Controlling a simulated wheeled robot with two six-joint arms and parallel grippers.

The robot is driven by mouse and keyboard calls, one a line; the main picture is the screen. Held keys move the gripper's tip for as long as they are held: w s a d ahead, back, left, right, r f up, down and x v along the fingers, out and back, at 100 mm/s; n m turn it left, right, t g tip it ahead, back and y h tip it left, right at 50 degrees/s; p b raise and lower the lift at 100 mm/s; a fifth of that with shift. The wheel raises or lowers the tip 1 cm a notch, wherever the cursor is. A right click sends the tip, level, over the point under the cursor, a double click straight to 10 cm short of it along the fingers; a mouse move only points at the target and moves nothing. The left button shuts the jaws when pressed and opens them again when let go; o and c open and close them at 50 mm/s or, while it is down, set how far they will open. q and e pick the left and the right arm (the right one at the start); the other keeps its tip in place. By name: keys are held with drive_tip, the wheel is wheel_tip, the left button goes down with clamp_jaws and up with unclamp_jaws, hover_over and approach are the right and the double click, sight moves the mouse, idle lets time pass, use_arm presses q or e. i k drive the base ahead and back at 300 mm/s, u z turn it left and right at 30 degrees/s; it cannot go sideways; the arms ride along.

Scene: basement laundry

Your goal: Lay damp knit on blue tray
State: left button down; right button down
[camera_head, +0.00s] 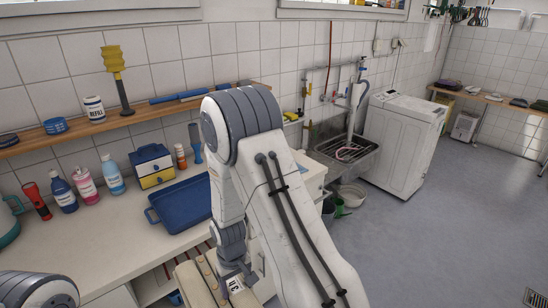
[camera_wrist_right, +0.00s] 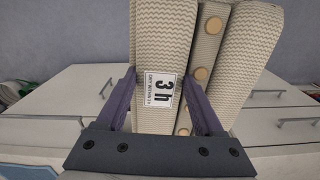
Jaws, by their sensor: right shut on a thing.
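The damp knit is a cream ribbed bundle with round tan buttons and a white "3 h" label. It fills the upper middle of the right wrist view (camera_wrist_right: 160,50) and shows at the bottom of the head view (camera_head: 195,287). My right gripper (camera_wrist_right: 160,92) is shut on the knit, with one purple finger on each side. In the head view my right arm partly covers it. The blue tray (camera_head: 160,219) lies on the counter beyond the knit, and my arm hides its right end. The visible part of the tray is empty. My left gripper is out of view.
Several bottles (camera_head: 86,184), a red flashlight (camera_head: 36,200) and a blue-and-yellow box (camera_head: 152,165) stand on the counter (camera_head: 100,245) left of and behind the tray. A wooden shelf (camera_head: 75,136) runs above. The counter in front of the tray is bare.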

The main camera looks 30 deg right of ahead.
sight(201, 198)
drive_tip(key=z, duration=2.4)
drive_tip(key=i, duration=1.25)
drive_tip(key=u, duration=1.8)
